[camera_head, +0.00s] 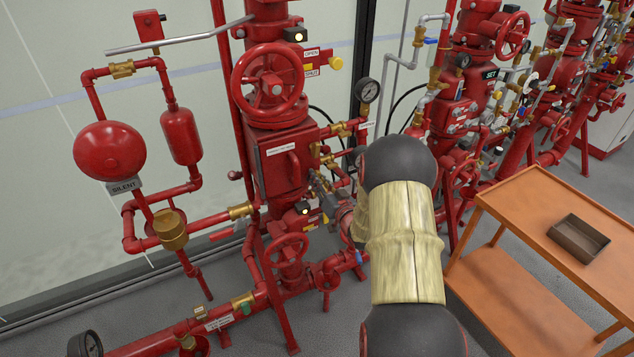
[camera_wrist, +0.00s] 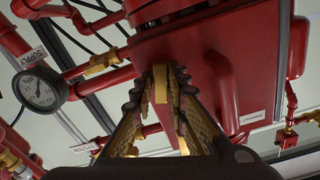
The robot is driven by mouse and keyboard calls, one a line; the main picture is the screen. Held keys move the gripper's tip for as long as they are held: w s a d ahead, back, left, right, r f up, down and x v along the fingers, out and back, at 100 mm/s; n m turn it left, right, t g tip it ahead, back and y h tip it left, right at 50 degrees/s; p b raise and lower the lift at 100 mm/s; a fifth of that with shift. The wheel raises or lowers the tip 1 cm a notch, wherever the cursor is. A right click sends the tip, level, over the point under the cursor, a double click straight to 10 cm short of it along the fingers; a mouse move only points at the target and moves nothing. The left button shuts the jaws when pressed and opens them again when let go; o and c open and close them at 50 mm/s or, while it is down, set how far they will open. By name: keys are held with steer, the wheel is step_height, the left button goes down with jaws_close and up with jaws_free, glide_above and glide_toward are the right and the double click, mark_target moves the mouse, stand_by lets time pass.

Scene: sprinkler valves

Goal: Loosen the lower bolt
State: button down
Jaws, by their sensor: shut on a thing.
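The red valve box (camera_head: 279,170) stands upright in the middle of the head view, and its red cover (camera_wrist: 225,55) fills much of the wrist view. My gripper (camera_head: 318,182) reaches in from the right to the lower right side of this box. In the wrist view my gripper (camera_wrist: 160,88) has its two fingers drawn together at the edge of the box. A brass-coloured piece, which looks like the lower bolt (camera_wrist: 160,84), sits between the fingertips. Most of the bolt is hidden by the fingers, and it is not distinct in the head view.
A pressure gauge (camera_head: 367,90) and brass fittings stand close to the right of the box. A red handwheel (camera_head: 270,84) is above, and a lower handwheel (camera_head: 287,248) is below. An orange cart (camera_head: 520,215) with a dark tray (camera_head: 579,239) stands at the right.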

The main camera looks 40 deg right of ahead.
steer(key=shift+n+b, duration=1.1)
steer(key=shift+n, duration=0.2)
steer(key=shift+r, duration=0.1)
steer(key=c, duration=1.7)
jaws_free()
steer(key=v, duration=0.6)
